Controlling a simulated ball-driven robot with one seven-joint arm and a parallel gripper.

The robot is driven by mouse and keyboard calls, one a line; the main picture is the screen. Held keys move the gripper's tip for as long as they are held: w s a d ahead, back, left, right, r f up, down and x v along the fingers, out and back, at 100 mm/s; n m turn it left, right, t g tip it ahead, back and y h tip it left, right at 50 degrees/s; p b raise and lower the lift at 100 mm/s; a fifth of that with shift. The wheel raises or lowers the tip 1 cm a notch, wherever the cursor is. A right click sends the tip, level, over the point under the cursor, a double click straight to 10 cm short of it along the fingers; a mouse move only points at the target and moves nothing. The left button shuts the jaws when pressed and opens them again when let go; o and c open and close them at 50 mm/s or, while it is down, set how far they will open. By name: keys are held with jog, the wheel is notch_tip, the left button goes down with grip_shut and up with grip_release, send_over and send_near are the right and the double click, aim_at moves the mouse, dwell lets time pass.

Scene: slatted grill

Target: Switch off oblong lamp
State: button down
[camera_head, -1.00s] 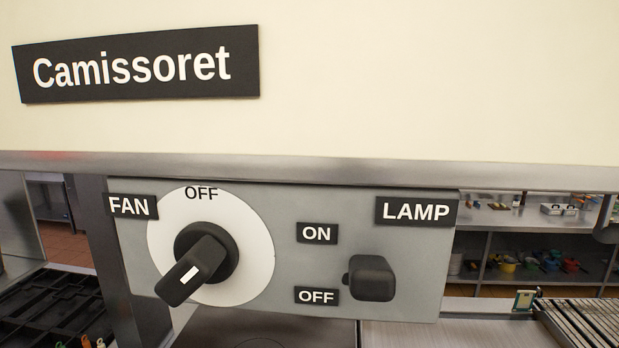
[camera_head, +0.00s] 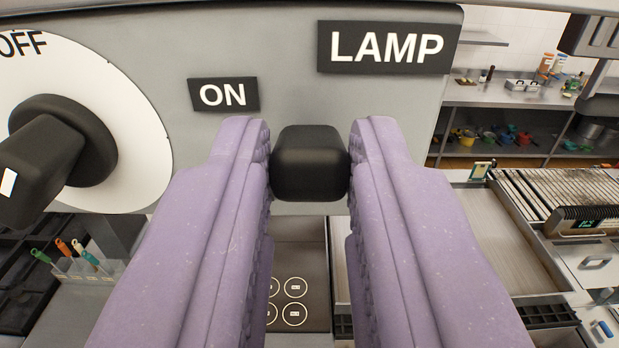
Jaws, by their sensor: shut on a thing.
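The black oblong lamp switch (camera_head: 309,178) sticks out of the grey panel, below and left of the LAMP sign (camera_head: 387,47). The ON sign (camera_head: 223,94) is up and left of the switch. The OFF sign is hidden behind my left finger. My gripper (camera_head: 309,150) has its two purple fingers on either side of the switch, shut on its left and right sides. The lamp itself is not in view.
The fan knob (camera_head: 45,160) on its white dial (camera_head: 130,110) is left of my left finger. Below the panel are a dark plate with round markings (camera_head: 292,288) and a metal tray (camera_head: 490,240). A slatted grill (camera_head: 560,195) and shelves are at right.

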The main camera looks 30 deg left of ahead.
jog(key=shift+f+t+b, duration=0.5)
jog(key=shift+f+b, duration=0.1)
jog(key=shift+b, duration=1.3)
jog(key=shift+w+f+t+y+b, duration=0.1)
jog(key=shift+f+t+y+b, duration=0.6)
jog(key=shift+b, duration=1.2)
jog(key=shift+f+t+y+b, duration=0.1)
jog(key=shift+t+y+b, duration=0.25)
jog(key=shift+t+b, duration=1.1)
jog(key=shift+w+f+t+y+b, duration=0.1)
jog(key=shift+f+t+y+b, duration=0.4)
jog(key=shift+b, duration=1.8)
jog(key=shift+r, duration=0.15)
jog(key=c, duration=1)
grip_release()
jog(key=shift+s, duration=0.1)
jog(key=shift+o, duration=0.2)
